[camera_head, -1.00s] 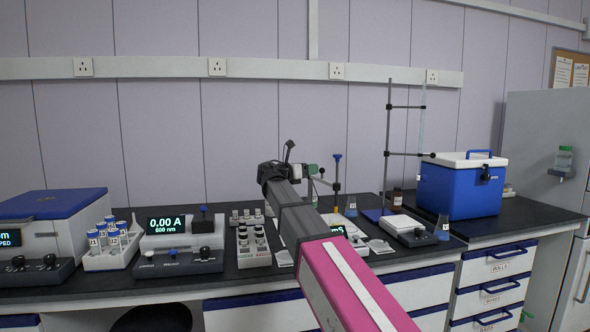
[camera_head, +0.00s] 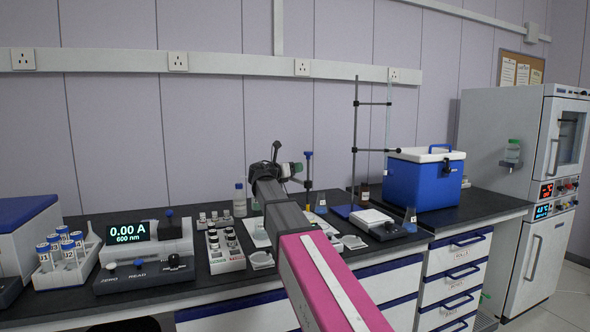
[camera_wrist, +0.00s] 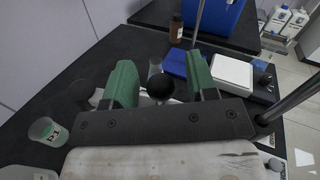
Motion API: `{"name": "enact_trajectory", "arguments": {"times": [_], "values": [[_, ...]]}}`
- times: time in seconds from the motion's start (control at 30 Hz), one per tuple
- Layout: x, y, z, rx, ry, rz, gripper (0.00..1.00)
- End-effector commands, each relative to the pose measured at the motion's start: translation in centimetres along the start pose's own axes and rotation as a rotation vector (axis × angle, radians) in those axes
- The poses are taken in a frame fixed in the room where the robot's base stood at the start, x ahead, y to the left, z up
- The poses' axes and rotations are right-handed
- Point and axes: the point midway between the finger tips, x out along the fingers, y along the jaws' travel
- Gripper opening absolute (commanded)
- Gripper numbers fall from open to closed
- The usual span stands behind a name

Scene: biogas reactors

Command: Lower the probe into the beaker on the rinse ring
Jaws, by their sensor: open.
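My gripper (camera_wrist: 160,82) is open, with its two green fingers apart in the wrist view. A round black knob (camera_wrist: 160,88) shows between the fingers; I cannot tell whether it is the probe's top, and no grip on it shows. In the head view my gripper (camera_head: 297,170) is beside a thin upright rod with a blue top (camera_head: 308,155), possibly the probe or its stand. I cannot make out the beaker or rinse ring for certain; my arm hides part of that area.
A tall clamp stand (camera_head: 354,140) on a blue base and a white-topped device (camera_head: 372,218) stand right of my gripper. A blue cool box (camera_head: 425,180) is further right. A vial rack (camera_head: 226,250) is left of my arm. A labelled container (camera_wrist: 46,130) is left in the wrist view.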

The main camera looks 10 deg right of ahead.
Motion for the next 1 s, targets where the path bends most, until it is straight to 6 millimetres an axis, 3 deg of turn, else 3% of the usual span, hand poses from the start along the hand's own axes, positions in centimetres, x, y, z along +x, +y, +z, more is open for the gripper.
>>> {"name": "enact_trajectory", "arguments": {"times": [0.13,0.47,0.6,0.63,1.0], "values": [[1.05,0.05,0.01,0.000,0.000,0.000,0.52],[1.27,0.01,-0.02,0.000,0.000,0.001,0.52],[1.27,0.01,-0.02,0.000,0.000,0.001,0.07],[1.26,0.01,-0.02,0.000,0.000,0.001,0.00],[0.80,0.16,0.04,-0.001,0.008,-0.045,0.00]]}}
